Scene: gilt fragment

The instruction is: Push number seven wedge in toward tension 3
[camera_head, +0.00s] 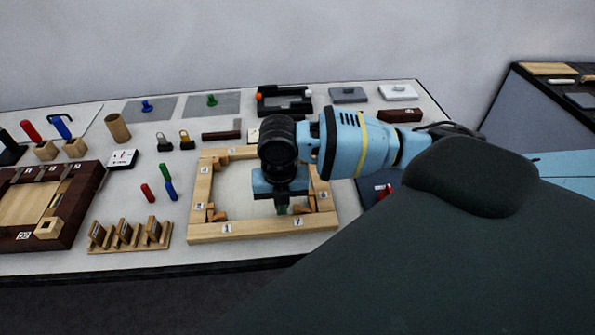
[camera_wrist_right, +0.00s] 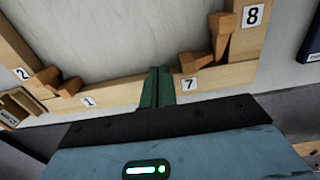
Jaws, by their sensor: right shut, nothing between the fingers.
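A pale wooden stretcher frame (camera_head: 262,228) with numbered labels lies on the table. The label 7 (camera_head: 298,222) is on its front bar near the right corner; it also shows in the right wrist view (camera_wrist_right: 189,84). The number seven wedge (camera_wrist_right: 196,63), small and brown, sits at that corner just above the label, beside an upright wedge near label 8 (camera_wrist_right: 252,16). My right gripper (camera_head: 282,208) points down at the front bar; its green fingers (camera_wrist_right: 157,88) are shut and empty, left of the number seven wedge with a gap between. My left gripper is not in view.
Wedges near labels 1 and 2 (camera_wrist_right: 70,87) sit at the frame's other front corner. Left of the frame are a small wooden rack (camera_head: 130,236) and red and blue pegs (camera_head: 148,193). A dark-framed panel (camera_head: 45,205) lies farther left. The frame's middle is open.

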